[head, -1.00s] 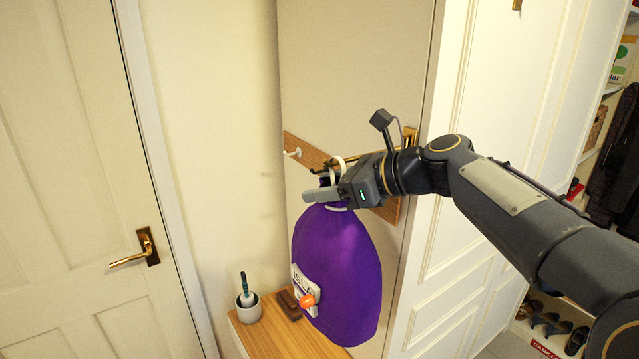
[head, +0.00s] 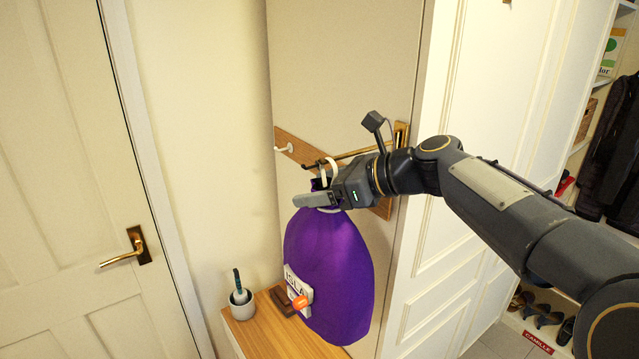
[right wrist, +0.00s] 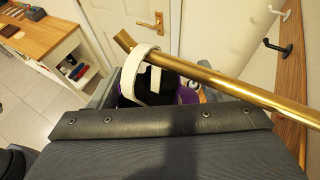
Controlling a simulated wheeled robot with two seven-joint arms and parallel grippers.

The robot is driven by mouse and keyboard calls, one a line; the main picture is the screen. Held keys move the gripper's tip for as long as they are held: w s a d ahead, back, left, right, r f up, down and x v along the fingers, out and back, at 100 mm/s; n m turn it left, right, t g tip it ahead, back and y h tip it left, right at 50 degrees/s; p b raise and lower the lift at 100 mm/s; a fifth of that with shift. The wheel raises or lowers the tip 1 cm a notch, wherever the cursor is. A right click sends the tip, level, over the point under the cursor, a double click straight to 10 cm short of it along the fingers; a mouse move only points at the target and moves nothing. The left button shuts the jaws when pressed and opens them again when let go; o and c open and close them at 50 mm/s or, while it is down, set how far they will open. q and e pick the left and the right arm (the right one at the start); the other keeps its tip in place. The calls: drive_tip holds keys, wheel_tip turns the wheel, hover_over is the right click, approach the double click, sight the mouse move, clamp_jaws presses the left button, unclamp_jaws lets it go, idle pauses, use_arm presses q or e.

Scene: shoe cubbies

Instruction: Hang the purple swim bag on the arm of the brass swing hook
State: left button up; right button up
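The purple swim bag (head: 330,265) hangs upright below my right gripper (head: 318,200), with a white name tag and an orange toggle on its front. The fingers appear shut on its gathered neck, though the far finger is hidden. The bag's white strap loop (head: 333,168) rises above the gripper. The brass swing hook's arm (head: 358,153) reaches left from its plate. In the right wrist view the strap loop (right wrist: 137,75) appears to pass around the brass arm (right wrist: 225,80) near its tip, with a bit of purple bag (right wrist: 188,96) below. My left gripper is out of view.
A wooden rail with a white peg (head: 286,148) and a dark hook is on the panel behind. A wooden bench top (head: 265,330) below holds a pot with a brush (head: 241,303) and a dark brown object. A white door (head: 60,200) stands left; shoe shelves are right.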

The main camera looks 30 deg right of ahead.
drive_tip(key=shift+o, duration=0.2)
drive_tip(key=shift+s+a+r, duration=0.1)
drive_tip(key=shift+r, duration=0.15)
drive_tip(key=shift+s+d+r, duration=0.2)
drive_tip(key=shift+s+d, duration=0.05)
drive_tip(key=b+v, duration=0.1)
drive_tip(key=v, duration=0.6)
drive_tip(key=shift+f, duration=0.2)
